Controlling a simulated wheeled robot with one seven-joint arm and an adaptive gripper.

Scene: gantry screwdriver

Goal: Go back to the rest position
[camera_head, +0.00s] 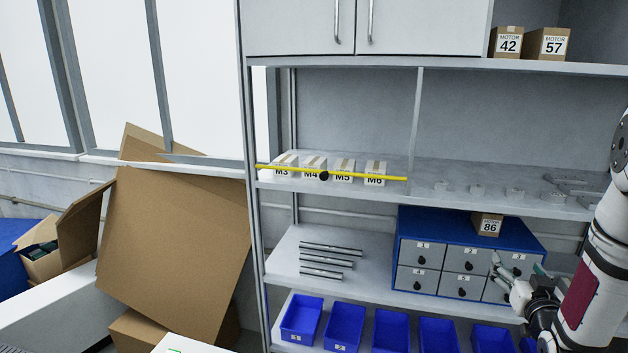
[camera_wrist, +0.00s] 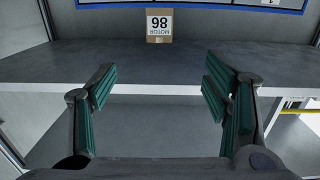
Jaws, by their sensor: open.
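My gripper (camera_head: 518,267) is at the lower right in the head view, in front of the right side of the blue drawer cabinet (camera_head: 400,222). In the wrist view my gripper (camera_wrist: 159,86) shows its two green-padded fingers wide apart with nothing between them. The wrist picture appears upside down. A small cardboard box marked MOTOR 86 (camera_head: 487,225) stands on top of the cabinet. It also shows in the wrist view (camera_wrist: 159,26), beyond the fingers and apart from them. My gripper and arm hide part of the cabinet's right drawers.
A shelf above holds boxes marked M3 to M6 (camera_head: 343,168), with a yellow bar (camera_head: 390,178) across them. Metal rods (camera_head: 326,262) lie left of the cabinet. Blue bins (camera_head: 302,318) line the lower shelf. Large cardboard (camera_head: 172,250) leans at the left.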

